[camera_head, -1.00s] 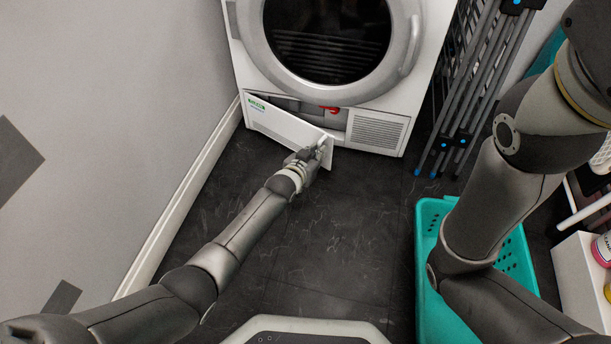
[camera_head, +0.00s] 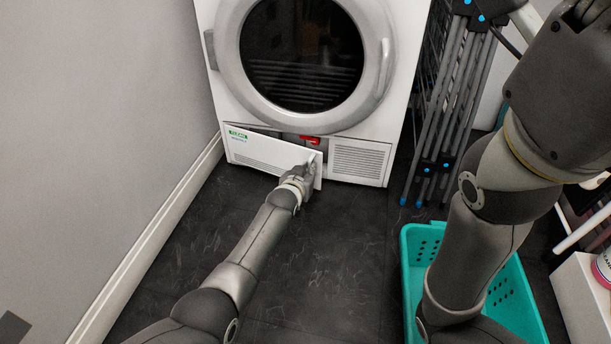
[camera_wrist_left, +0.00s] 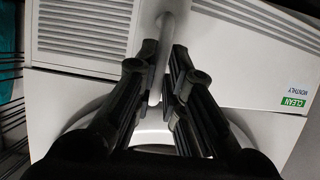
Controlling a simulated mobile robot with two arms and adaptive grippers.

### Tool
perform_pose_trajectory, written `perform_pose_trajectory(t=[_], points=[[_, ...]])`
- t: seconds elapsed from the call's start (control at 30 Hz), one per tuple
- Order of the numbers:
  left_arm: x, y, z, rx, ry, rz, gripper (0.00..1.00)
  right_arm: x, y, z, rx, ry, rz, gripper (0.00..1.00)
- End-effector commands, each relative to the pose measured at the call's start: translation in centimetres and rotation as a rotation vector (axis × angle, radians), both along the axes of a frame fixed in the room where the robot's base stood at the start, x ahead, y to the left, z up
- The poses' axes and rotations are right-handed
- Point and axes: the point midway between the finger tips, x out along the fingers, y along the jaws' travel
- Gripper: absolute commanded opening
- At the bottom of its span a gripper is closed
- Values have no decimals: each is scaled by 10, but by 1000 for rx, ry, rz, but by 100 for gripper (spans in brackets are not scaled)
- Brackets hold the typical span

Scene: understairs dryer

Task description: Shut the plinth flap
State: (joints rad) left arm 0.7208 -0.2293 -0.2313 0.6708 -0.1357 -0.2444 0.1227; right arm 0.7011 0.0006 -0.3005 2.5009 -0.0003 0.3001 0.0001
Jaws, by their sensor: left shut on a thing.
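The plinth flap (camera_head: 264,153) is a white panel with a green label at the bottom left of the dryer (camera_head: 217,80). It is hinged at its left side and stands partly open, its right edge out from the dryer front. A red part (camera_head: 310,139) shows in the gap behind it. My left gripper (camera_head: 309,170) is shut on the flap's handle near its right edge. In the left wrist view the fingers (camera_wrist_left: 159,80) close around the grey bar handle (camera_wrist_left: 168,55) on the flap (camera_wrist_left: 245,50). My right gripper is not clearly visible; its arm rises at the right.
A vent grille (camera_head: 358,160) is right of the flap. A folded drying rack (camera_head: 436,120) leans right of the dryer. A teal basket (camera_head: 411,262) stands on the floor under my right arm. A wall and white skirting (camera_head: 150,240) run along the left. The dark floor before the flap is clear.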

Motion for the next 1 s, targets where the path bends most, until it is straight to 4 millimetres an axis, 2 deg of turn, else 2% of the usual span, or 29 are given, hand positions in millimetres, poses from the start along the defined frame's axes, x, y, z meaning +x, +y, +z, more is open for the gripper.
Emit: perform_pose_trajectory(t=[0.03,0.2,0.23,0.3,0.67,0.87,1.0], points=[[-7,-15,-6,-6,13,-18,0,0,0,0,0,0,0,49],[-7,-15,-6,-6,14,-18,0,0,0,0,0,0,0,49],[-7,-15,-6,-6,14,-18,12,0,0,0,0,0,0,49],[-8,-15,-6,-6,14,-18,20,0,0,0,0,0,0,49],[-7,-15,-3,-6,14,-16,20,2,0,0,1,7,0,49],[-5,-15,18,-9,5,-16,20,1,0,0,1,4,0,49],[-4,-15,44,-10,-5,-17,20,1,0,0,1,3,0,49]])
